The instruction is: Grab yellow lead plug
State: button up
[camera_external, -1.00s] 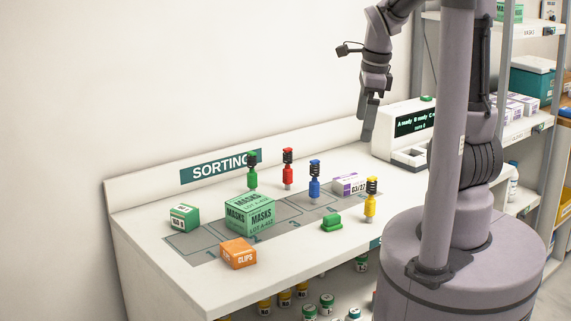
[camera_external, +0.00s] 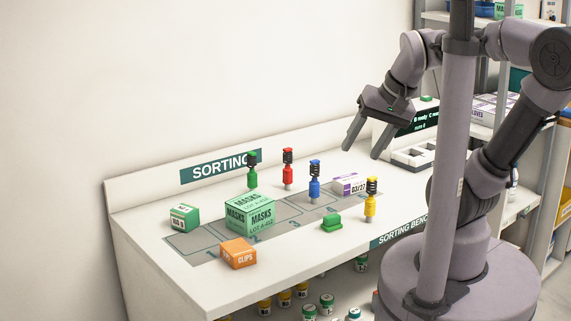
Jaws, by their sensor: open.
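The yellow lead plug (camera_external: 370,202) stands upright near the front right of the sorting bench (camera_external: 190,285). It has a black ribbed top with a yellow cap. My gripper (camera_external: 362,146) is open and empty, with its two fingers apart and pointing down. In the picture it is above the yellow plug, over the back right part of the bench, and clearly apart from the plug.
Green (camera_external: 252,172), red (camera_external: 288,168) and blue (camera_external: 314,182) plugs stand in a row to the left. A masks box (camera_external: 249,213) and an orange clips box (camera_external: 238,254) stand further left.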

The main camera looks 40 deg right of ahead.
jog(key=w+d+m+g+h+p, duration=0.1)
jog(key=w+d+m+g+p, duration=0.2)
jog(key=w+d+m, duration=0.5)
jog(key=m+g+p, duration=0.1)
jog(key=m+g, duration=0.1)
jog(key=m, duration=0.3)
send_over(370, 197)
notch_tip(370, 197, down, 5)
jog(key=shift+h, duration=0.3)
jog(key=f+b, duration=0.1)
jog(key=f, duration=0.3)
jog(key=f+b, duration=0.2)
jog(key=f, duration=0.2)
jog(key=f+b, duration=0.1)
jog(key=f, duration=0.3)
jog(key=shift+w+d, duration=0.15)
jog(key=shift+w, duration=0.2)
jog(key=f+b, duration=0.1)
jog(key=f, duration=0.2)
jog(key=f+b, duration=0.2)
jog(key=shift+s+f, duration=0.2)
jog(key=shift+f, duration=0.2)
jog(key=shift+r, duration=0.15)
grip_shut()
